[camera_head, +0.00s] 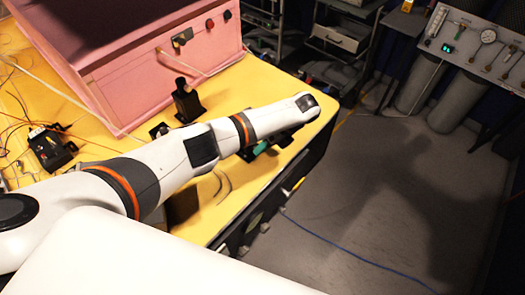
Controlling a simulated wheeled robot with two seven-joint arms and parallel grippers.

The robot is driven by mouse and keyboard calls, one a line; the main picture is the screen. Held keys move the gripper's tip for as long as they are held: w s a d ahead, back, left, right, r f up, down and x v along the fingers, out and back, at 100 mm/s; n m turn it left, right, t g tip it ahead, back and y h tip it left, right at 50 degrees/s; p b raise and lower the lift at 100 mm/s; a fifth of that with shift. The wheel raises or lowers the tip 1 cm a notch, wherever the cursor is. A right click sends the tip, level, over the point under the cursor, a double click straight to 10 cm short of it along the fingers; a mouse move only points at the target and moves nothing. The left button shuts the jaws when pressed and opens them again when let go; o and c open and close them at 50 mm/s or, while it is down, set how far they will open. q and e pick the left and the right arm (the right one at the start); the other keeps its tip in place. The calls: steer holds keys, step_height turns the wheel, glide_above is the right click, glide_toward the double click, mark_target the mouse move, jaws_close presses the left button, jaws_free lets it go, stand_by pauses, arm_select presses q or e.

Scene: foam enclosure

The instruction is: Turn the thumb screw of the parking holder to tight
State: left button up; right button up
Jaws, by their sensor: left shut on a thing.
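My left arm reaches in from the left across the yellow table. My left gripper (268,146) is mostly hidden below the wrist, near the table's front right edge; only dark parts and a green patch show there. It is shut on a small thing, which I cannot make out. A black upright piece on a base (186,102), which may be the parking holder, stands on the table beyond my arm, apart from the gripper. I cannot make out a thumb screw or how tight it is. My right gripper is not in view.
A pink foam enclosure (150,75) fills the back left of the yellow table (262,82). A black box with wires (50,148) lies at the left. A blue cable (350,258) crosses the open grey floor at the right. A gauge panel (475,45) stands at the back right.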

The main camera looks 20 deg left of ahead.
arm_select(q)
steer(key=shift+w+d+f+m+g+y+b, duration=0.1)
steer(key=shift+f+m+g+y+b, duration=0.15)
steer(key=shift+g+b, duration=1)
steer(key=shift+t, duration=0.25)
steer(key=shift+r, duration=0.1)
steer(key=o, duration=1)
